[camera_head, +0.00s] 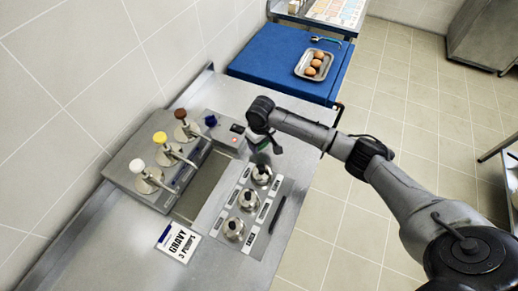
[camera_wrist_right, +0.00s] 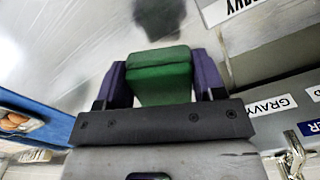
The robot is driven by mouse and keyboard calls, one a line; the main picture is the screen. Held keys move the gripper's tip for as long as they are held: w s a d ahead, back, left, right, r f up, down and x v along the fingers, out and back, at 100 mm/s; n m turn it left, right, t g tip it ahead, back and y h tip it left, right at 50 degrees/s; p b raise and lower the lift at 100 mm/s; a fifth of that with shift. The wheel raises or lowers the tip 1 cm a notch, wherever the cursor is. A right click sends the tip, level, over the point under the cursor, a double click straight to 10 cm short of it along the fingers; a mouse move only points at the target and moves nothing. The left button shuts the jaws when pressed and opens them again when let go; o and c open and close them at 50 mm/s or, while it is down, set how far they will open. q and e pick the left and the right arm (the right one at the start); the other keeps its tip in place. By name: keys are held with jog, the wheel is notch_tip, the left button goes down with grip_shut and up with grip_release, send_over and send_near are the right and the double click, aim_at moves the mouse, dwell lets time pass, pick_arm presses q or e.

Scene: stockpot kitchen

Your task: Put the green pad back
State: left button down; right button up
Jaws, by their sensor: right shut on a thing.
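The green pad (camera_wrist_right: 160,75) is between the two purple fingers of my right gripper (camera_wrist_right: 161,83) in the right wrist view, and the gripper is shut on it. In the head view my right gripper (camera_head: 260,148) is over the metal counter, behind the inset with the metal-lidded pots. It is seen from above and mostly hidden by its own wrist; only a little green shows under it. A dark square patch lies just beyond the pad in the right wrist view; I cannot tell what it is. My left gripper is not in view.
A pump dispenser (camera_head: 150,170) with white, yellow and brown pumps stands on the left. Metal-lidded pots (camera_head: 248,199) sit in a labelled inset. A gravy card (camera_head: 178,241) lies in front. A blue surface (camera_head: 260,62) behind holds a tray (camera_head: 303,72) of brown eggs.

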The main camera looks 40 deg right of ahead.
aim_at(259, 148)
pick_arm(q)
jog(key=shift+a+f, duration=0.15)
pick_arm(e)
jog(key=shift+w+f, duration=0.35)
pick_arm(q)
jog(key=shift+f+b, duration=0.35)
pick_arm(e)
notch_tip(259, 148, down, 4)
jog(key=shift+r, duration=0.2)
jog(key=shift+f, duration=0.1)
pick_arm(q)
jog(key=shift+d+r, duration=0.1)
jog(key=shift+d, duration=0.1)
pick_arm(e)
jog(key=shift+f, duration=0.1)
jog(key=o, duration=0.8)
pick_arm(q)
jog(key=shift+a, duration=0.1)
pick_arm(e)
jog(key=shift+o, duration=0.2)
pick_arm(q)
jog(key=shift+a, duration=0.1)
